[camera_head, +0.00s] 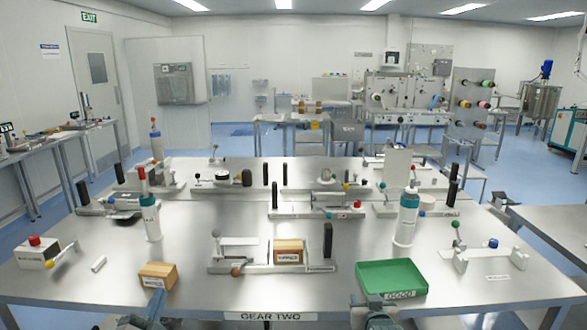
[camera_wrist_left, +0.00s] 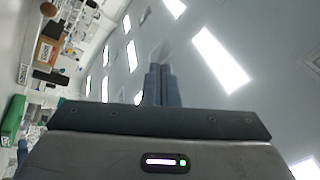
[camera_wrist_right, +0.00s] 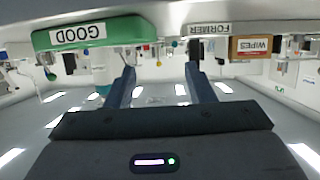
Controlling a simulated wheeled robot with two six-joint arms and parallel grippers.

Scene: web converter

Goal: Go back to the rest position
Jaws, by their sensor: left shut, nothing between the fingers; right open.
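My left gripper (camera_head: 156,298) is at the front edge of the steel table (camera_head: 215,292), just in front of a small brown box (camera_head: 158,276). Its two fingers are together in the left wrist view (camera_wrist_left: 162,82), with nothing between them. My right gripper (camera_head: 373,300) is at the front edge by the green tray marked GOOD (camera_head: 391,276). Its fingers stand apart and empty in the right wrist view (camera_wrist_right: 159,78). The green tray (camera_wrist_right: 100,33) shows beyond them there. Neither gripper holds anything.
A fixture with a brown box (camera_head: 288,251) stands mid-table. Teal-white bottles (camera_head: 152,222) (camera_head: 406,220) stand upright on either side. A red-knobbed block (camera_head: 38,253) is at the left and a green-knobbed fixture (camera_head: 490,257) at the right. The table's front middle is bare.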

